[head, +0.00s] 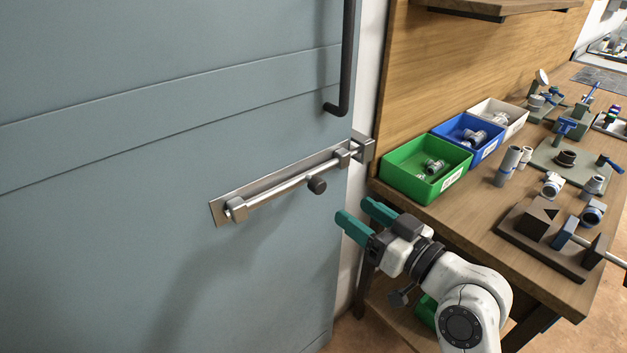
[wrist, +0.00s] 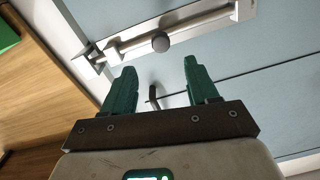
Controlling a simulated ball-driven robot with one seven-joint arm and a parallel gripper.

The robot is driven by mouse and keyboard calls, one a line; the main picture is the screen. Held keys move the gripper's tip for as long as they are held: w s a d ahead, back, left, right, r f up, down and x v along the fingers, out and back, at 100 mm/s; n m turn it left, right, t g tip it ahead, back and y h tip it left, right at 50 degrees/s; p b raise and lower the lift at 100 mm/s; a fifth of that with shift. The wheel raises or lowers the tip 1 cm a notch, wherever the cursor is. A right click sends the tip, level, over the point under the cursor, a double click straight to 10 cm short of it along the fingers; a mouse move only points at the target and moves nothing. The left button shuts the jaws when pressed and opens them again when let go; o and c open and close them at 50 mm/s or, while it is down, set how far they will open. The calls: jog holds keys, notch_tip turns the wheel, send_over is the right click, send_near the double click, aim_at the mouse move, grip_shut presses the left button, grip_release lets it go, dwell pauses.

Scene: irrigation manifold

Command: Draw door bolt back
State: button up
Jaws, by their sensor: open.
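The door bolt (head: 285,185) is a metal rod on a long plate fixed to the blue-grey door (head: 120,120). Its dark round knob (head: 317,185) stands out from the rod near the right end. The rod's right end reaches the keeper (head: 363,149) at the door's edge. My gripper (head: 358,212) has green fingers, open and empty, below and right of the knob and apart from it. In the wrist view the knob (wrist: 160,42) lies beyond the gap between the fingertips (wrist: 160,68), and the bolt (wrist: 185,30) crosses the top.
A black door handle (head: 343,70) hangs above the bolt's right end. A wooden workbench (head: 470,225) stands at right with green (head: 405,185), blue (head: 478,155) and white (head: 512,127) bins, fittings and clamps. The door face left of my gripper is clear.

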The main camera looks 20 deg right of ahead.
aim_at(322, 189)
jog(key=p+x, duration=0.1)
jog(key=x, duration=0.9)
jog(key=shift+w+a+p, duration=0.15)
jog(key=shift+p, duration=0.25)
grip_shut()
